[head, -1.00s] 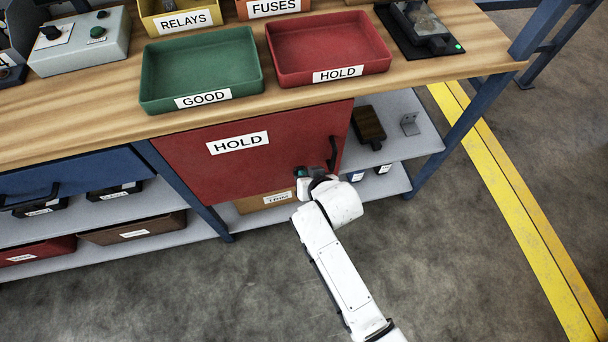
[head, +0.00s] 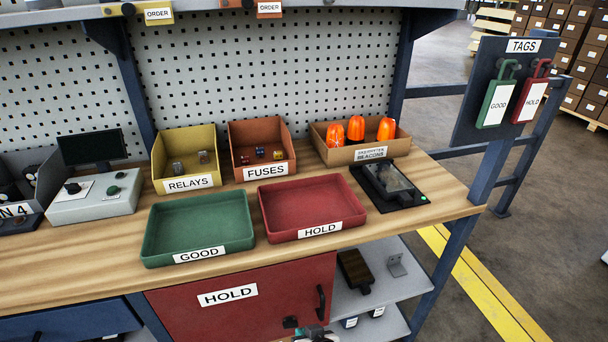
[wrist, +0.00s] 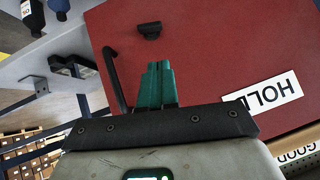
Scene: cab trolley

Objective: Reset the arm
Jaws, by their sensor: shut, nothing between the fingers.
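My gripper shows in the wrist view (wrist: 158,85) with its teal fingers together and nothing between them. It is in front of the red HOLD cabinet door (wrist: 215,50), to the side of the door's dark handle (wrist: 117,80). In the head view only the end of my gripper (head: 291,322) shows at the bottom edge, below the HOLD label and left of the handle (head: 321,302). The red door (head: 190,318) looks shut. I cannot tell whether the fingers touch it.
The bench holds an empty green GOOD tray (head: 153,245), an empty red HOLD tray (head: 345,225), a RELAYS bin (head: 160,160), a FUSES bin (head: 235,145) and a box of orange beacons (head: 335,157). Open shelves (head: 405,270) lie right of the door.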

